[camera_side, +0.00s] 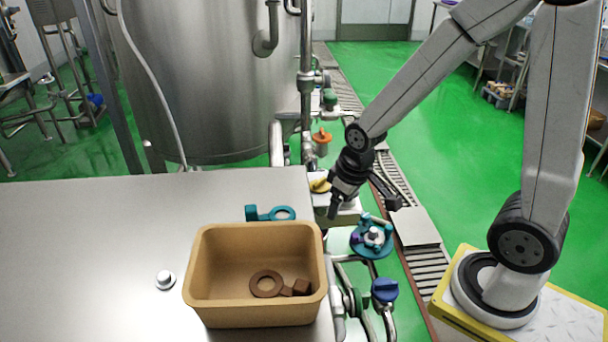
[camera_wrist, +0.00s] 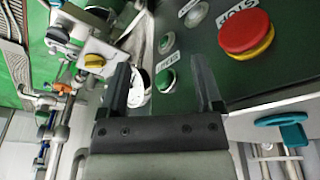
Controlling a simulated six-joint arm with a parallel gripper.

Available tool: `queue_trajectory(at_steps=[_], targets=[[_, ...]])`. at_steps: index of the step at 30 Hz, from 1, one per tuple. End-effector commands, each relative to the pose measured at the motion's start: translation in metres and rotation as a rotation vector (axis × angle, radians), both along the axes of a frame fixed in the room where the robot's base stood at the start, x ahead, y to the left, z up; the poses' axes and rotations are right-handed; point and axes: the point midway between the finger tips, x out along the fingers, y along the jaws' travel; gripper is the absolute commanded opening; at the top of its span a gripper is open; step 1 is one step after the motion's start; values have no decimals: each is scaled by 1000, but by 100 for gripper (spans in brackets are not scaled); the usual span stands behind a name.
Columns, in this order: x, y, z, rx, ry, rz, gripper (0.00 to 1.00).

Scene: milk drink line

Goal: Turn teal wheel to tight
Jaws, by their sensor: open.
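A teal wheel (camera_side: 358,246) with a silver hub and a small purple part sits on the pipework right of the steel table in the side view. My gripper (camera_side: 364,208) is above it in the picture, apart from it, with its fingers spread and nothing between them. In the wrist view my gripper (camera_wrist: 162,68) is open in front of a dark green panel with buttons. A teal handle-like part (camera_wrist: 285,122) shows at the right of the wrist view; I cannot tell whether it is the same wheel.
A tan bin (camera_side: 205,270) holding brown parts stands on the steel table (camera_side: 80,240), with a teal ring-ended piece (camera_side: 262,214) behind it. A blue knob (camera_side: 385,290) sits below the wheel. A red stop button (camera_wrist: 243,30) and green button (camera_wrist: 165,80) are near my fingers.

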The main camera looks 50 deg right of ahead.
Motion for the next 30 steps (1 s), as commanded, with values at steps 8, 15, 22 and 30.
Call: queue_trajectory(at_steps=[8,15,22,30], targets=[[44,-53,-26,-34,55,91,84],[71,-106,-58,-51,99,180,84],[84,-161,-96,-54,141,266,84],[83,-226,-149,-45,181,370,84]])
